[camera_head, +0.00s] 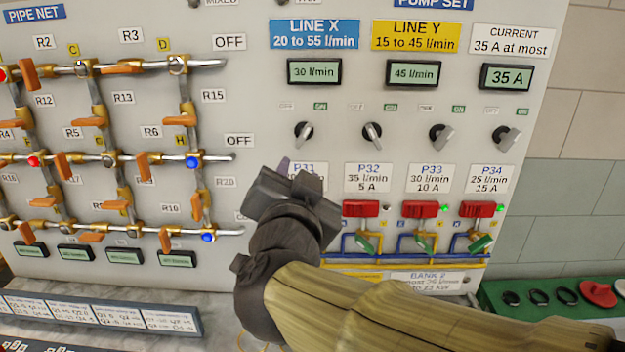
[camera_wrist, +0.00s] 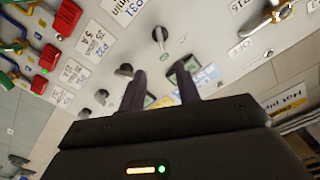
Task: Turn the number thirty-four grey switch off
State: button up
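The P34 switch (camera_head: 507,136) is a grey rotary knob at the right end of a row of similar knobs on the pump panel. Its handle leans right, toward the green ON mark (camera_head: 524,114); a faint OFF mark is at its left. The P34 label (camera_head: 491,178) is below it, and a green lamp (camera_head: 499,208) is lit lower down. My gripper (camera_head: 295,168) is in front of the panel near P31, well left of the P34 switch. In the wrist view my gripper (camera_wrist: 160,72) has its two fingers apart with nothing held between them.
Red pump handles (camera_head: 420,209) and green levers (camera_head: 423,244) project below. The pipe net (camera_head: 130,158) is at left. A green tray (camera_head: 497,291) is at lower right.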

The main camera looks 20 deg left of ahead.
jog(key=shift+s+d, duration=0.1)
jog(key=shift+s, duration=0.3)
